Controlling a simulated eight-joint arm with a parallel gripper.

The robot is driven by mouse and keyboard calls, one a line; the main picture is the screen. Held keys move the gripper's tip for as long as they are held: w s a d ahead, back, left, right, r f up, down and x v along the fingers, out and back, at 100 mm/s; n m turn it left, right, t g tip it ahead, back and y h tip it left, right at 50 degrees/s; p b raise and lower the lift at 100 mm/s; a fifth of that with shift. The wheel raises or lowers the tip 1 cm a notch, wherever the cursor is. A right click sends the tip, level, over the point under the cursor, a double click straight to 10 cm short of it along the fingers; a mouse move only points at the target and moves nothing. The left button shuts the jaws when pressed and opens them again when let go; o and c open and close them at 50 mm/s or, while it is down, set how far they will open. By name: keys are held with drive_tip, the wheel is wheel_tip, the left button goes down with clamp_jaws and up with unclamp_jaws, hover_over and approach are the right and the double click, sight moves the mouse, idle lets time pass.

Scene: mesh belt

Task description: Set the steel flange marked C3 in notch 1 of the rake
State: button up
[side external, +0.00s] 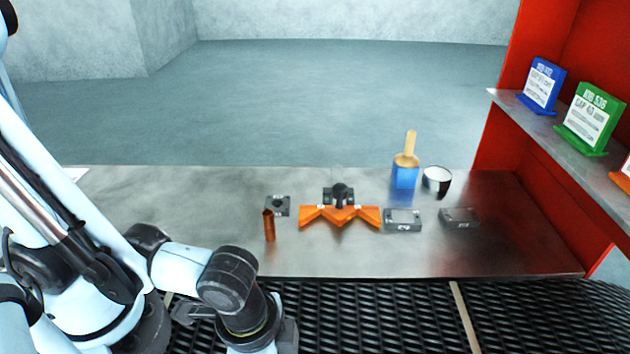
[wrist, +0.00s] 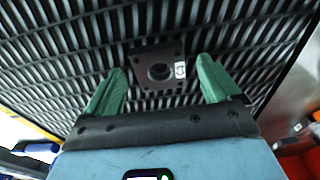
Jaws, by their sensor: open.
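A dark flange (wrist: 158,74) with a round raised hub and a small white label lies on the mesh belt in the wrist view; its label is too small to read surely. My gripper (wrist: 161,64) is open, with its green fingers on either side of the flange and a gap at both sides. In the side external view the gripper's fingers are hidden by my arm or cut off at the bottom edge. The orange rake (side external: 340,219), with V-shaped notches, stands on the steel table; its notch numbers are not readable. A dark part with a round knob (side external: 340,192) sits right behind it.
The black mesh belt (side external: 390,315) runs along the front of the table (side external: 160,205). Near the rake are a copper tube (side external: 269,227), a holed grey block (side external: 278,205) and two grey blocks (side external: 402,220) (side external: 459,217).

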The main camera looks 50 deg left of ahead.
drive_tip(key=c, duration=1.5)
